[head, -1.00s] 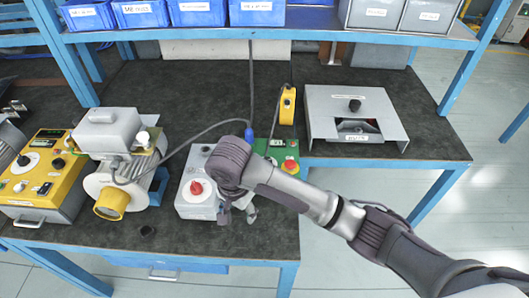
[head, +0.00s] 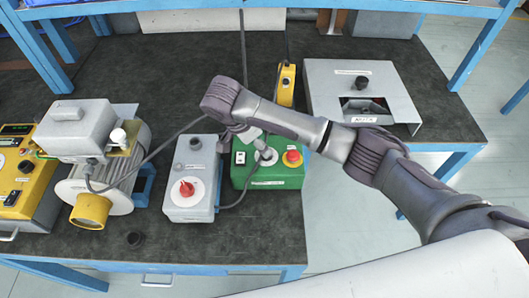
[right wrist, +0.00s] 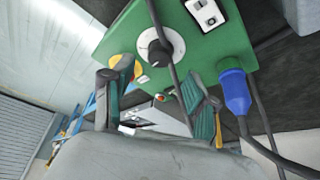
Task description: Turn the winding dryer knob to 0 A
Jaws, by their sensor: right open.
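A green box (head: 241,175) stands on the bench, with a black knob on a white dial (head: 267,157), a rocker switch and a red button on yellow. The knob (right wrist: 159,52) and rocker switch (right wrist: 205,11) show closer in the right wrist view. I cannot read which box is the winding dryer, nor the dial marks. My right gripper (head: 258,140) is over the green box by the dial. In the right wrist view its fingers (right wrist: 157,88) are open and empty, with the knob just beyond and between them. My left gripper is out of view.
A grey box (head: 190,205) with a red knob stands left of the green box. A motor (head: 95,180) and a yellow box (head: 25,160) are further left. A yellow pendant (head: 286,85) and grey housing (head: 385,80) stand behind. A cable with a blue plug (right wrist: 235,92) runs near my fingers.

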